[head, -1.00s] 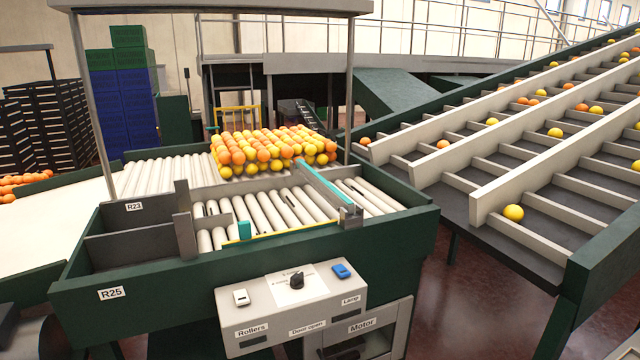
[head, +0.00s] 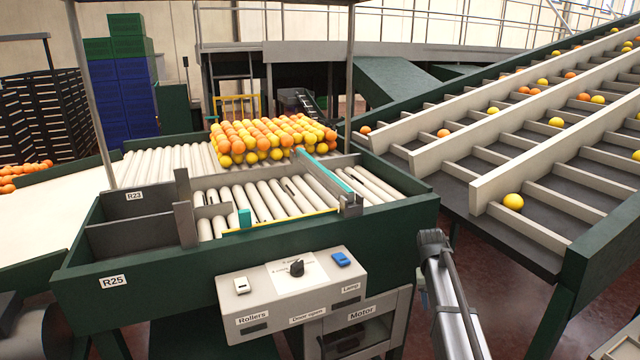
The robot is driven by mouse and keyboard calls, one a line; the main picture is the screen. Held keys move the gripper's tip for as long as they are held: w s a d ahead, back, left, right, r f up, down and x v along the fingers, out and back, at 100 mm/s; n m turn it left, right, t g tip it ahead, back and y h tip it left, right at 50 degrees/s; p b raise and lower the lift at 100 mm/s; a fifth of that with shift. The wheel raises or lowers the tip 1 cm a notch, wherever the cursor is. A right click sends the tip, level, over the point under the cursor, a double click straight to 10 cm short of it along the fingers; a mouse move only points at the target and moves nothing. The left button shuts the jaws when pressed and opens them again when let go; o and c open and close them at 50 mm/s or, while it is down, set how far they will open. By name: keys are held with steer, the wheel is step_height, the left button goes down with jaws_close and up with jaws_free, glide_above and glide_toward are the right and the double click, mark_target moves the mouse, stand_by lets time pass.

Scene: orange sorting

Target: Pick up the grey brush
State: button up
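I cannot make out a grey brush in the head view. A grey bar with a teal top edge (head: 325,175) lies across the white rollers, but I cannot tell what it is. A grey and black link of my arm rises at the lower right, in front of the machine's right side. My gripper does not show, so its state and any hold are hidden.
A pile of oranges (head: 270,138) sits on the rear rollers. A control box (head: 290,285) with switches and a knob juts from the machine's front. A sloping conveyor (head: 530,185) with oranges fills the right. Dark red floor (head: 505,310) is open between them.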

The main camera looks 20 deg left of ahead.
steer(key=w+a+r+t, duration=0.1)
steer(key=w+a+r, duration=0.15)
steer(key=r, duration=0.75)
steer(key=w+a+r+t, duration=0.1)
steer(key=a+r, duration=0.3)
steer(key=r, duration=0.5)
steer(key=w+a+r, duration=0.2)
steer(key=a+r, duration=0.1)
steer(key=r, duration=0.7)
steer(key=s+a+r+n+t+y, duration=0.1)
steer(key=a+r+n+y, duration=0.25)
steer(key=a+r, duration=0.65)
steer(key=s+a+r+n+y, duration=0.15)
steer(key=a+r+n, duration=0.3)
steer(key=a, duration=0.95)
glide_above(327, 172)
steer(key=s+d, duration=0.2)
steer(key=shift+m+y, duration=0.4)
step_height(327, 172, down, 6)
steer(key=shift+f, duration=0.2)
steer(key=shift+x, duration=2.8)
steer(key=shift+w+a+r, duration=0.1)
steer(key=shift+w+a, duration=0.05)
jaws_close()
